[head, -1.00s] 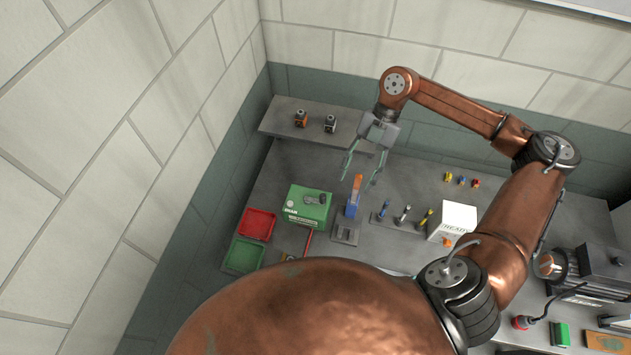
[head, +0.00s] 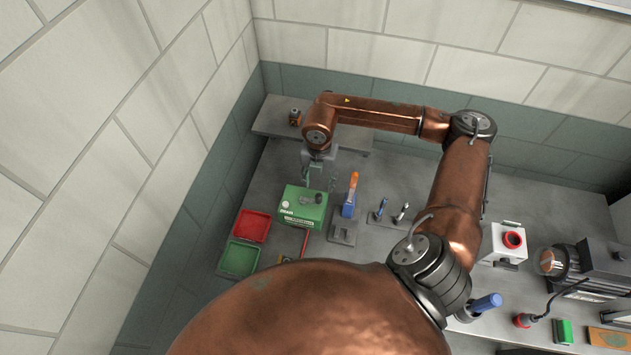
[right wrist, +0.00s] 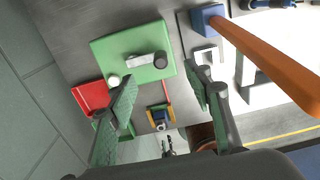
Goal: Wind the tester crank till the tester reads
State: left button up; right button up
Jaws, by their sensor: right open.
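The tester is a green box (head: 300,212) on the bench, with small lettering on its front. It also shows in the right wrist view (right wrist: 105,52). A grey crank (head: 313,197) lies on its top; in the wrist view it is a grey bar (right wrist: 138,62) with a dark round end. A small white round spot (right wrist: 114,81) is at the tester's edge; I cannot make out any reading. My right gripper (head: 318,182) is open and empty, just behind and above the tester. My left gripper is not seen.
A blue stand with an orange handle (head: 353,186) is close right of the gripper. Red (head: 252,226) and green (head: 240,258) trays lie left of the tester. A shelf (head: 270,122) holds a small orange-black part behind. A white box with a red ring (head: 513,240) stands right.

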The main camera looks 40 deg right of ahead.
aim_at(318, 195)
notch_tip(318, 195, down, 9)
jog(key=b, duration=0.3)
jog(key=shift+b, duration=0.35)
jog(key=shift+r, duration=0.1)
jog(key=c, duration=0.3)
grip_shut()
